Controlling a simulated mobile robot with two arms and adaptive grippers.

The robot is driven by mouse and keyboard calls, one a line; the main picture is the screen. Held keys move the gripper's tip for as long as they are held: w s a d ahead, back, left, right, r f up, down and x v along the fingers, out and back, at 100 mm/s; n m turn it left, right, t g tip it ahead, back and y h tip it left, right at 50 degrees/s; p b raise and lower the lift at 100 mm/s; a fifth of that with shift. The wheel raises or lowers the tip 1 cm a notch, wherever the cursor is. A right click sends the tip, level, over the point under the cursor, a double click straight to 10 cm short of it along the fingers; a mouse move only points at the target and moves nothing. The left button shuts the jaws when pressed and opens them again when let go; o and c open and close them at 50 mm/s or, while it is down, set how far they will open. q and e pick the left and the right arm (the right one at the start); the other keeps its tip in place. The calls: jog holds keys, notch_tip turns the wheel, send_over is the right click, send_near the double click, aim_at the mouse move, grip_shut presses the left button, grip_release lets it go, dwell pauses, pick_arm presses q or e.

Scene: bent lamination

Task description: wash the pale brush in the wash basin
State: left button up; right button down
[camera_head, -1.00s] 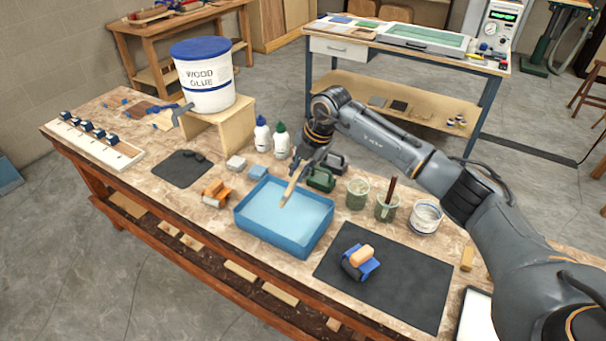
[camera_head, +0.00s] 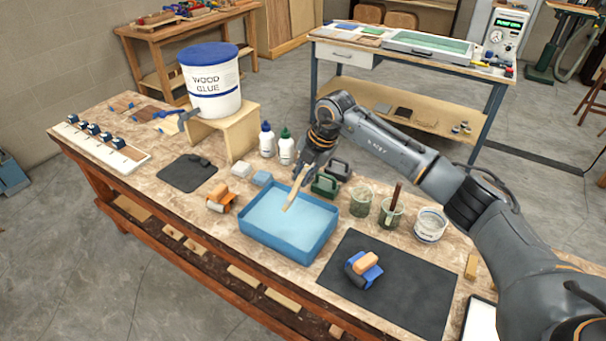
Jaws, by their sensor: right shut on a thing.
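The wash basin (camera_head: 262,237) is a blue rectangular tub of pale blue water on the workbench. My right gripper (camera_head: 304,172) is above the basin's back right part, shut on the pale brush (camera_head: 294,193). The brush is a long light-wood piece that slants down to the left. Its lower end is over or at the water; I cannot tell whether it is dipped in. My left gripper is not in view.
Right of the basin stand two glass jars (camera_head: 360,200), one (camera_head: 391,212) holding a dark brush, and a white tin (camera_head: 430,225). Green and dark blocks (camera_head: 325,184) sit close behind the basin. A black mat (camera_head: 400,295) carries a blue-and-orange tool (camera_head: 364,268). A glue bucket (camera_head: 211,85) stands on a wooden stand.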

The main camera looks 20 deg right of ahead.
jog(key=shift+r+p, duration=1.6)
jog(key=shift+r, duration=0.95)
